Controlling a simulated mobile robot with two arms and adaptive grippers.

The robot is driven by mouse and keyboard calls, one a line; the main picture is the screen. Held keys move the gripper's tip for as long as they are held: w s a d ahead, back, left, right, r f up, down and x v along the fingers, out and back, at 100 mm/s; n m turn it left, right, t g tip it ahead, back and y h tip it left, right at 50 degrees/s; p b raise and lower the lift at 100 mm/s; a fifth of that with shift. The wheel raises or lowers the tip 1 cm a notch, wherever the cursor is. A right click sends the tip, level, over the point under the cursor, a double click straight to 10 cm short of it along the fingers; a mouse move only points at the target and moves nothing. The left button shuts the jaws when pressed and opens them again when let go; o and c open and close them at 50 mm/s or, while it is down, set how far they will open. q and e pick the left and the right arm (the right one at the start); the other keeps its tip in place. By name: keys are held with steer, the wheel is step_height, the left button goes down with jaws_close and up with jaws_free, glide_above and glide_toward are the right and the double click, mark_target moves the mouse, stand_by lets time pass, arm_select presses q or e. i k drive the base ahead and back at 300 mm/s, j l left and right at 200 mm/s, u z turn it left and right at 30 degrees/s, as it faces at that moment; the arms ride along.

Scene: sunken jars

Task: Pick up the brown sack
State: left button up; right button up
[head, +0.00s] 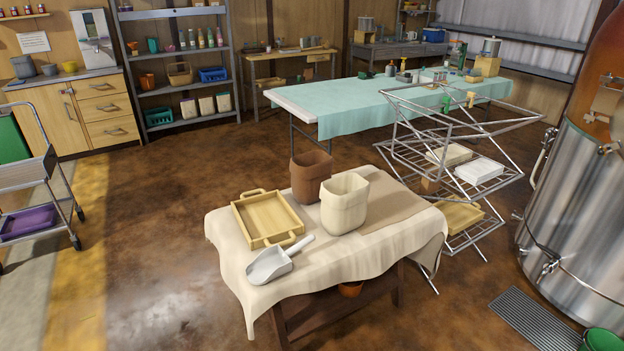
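The brown sack (311,176) stands upright and open-topped at the back of the small cloth-covered table (335,273). A cream sack (344,203) stands in front of it to the right and hides part of its lower right side. I cannot see what is inside the brown sack. Neither of my grippers is in the head view.
A wooden tray (267,218) with handles lies left of the sacks, and a white scoop (280,260) in front. A metal rack (480,190) stands close on the right, beside a large steel tank (575,220). Floor (170,240) left of the table is clear.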

mark_target(308, 170)
steer(key=z, duration=0.7)
steer(key=i+j+z, duration=0.1)
steer(key=j+z, duration=1.15)
steer(key=i, duration=0.05)
